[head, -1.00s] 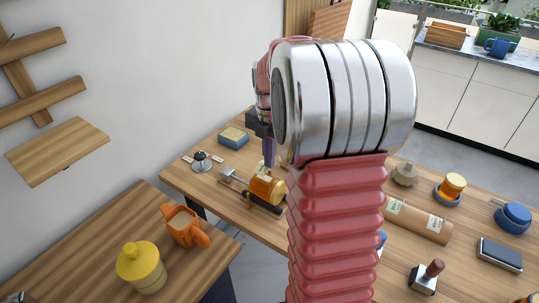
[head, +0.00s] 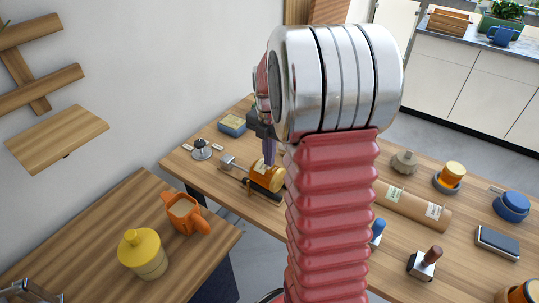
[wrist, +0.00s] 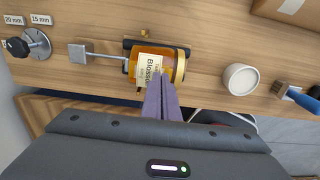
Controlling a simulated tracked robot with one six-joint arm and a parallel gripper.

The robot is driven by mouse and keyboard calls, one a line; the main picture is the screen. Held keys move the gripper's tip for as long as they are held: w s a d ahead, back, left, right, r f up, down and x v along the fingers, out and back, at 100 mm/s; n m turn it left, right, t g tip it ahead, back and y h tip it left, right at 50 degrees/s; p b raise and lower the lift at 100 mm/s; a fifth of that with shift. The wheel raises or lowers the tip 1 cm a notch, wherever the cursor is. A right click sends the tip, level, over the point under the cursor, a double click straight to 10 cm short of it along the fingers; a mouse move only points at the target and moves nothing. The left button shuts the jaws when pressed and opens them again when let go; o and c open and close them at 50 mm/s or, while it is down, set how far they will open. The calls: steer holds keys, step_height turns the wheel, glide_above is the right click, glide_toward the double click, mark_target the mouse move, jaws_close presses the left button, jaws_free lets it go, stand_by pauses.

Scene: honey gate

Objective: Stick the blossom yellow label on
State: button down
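A honey jar (wrist: 180,66) lies on its side in a dark cradle on the wooden bench; it also shows in the head view (head: 277,180). A pale label (wrist: 148,66) reading "Blossom" lies against the jar's side in the wrist view. My gripper (wrist: 161,84) points at the jar, its two purple fingers side by side with no clear gap. The fingertips overlap the label's lower right edge. I cannot tell whether they press on it or stop just above it. In the head view my gripper (head: 269,162) comes down on the jar from above.
A brown tube (head: 402,205) with pale labels lies right of my arm. A white round cup (wrist: 240,78) and a blue-handled tool (wrist: 298,97) are right of the jar. A metal stop (wrist: 82,51) and black knob (wrist: 18,46) are left. A side table holds an orange jug (head: 184,215).

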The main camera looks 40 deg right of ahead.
steer(key=shift+f, duration=0.45)
stand_by(1.1)
steer(key=c, duration=2.5)
jaws_free()
steer(key=o, duration=0.5)
steer(key=shift+r, duration=0.15)
step_height(320, 180, up, 14)
steer(key=shift+f, duration=0.25)
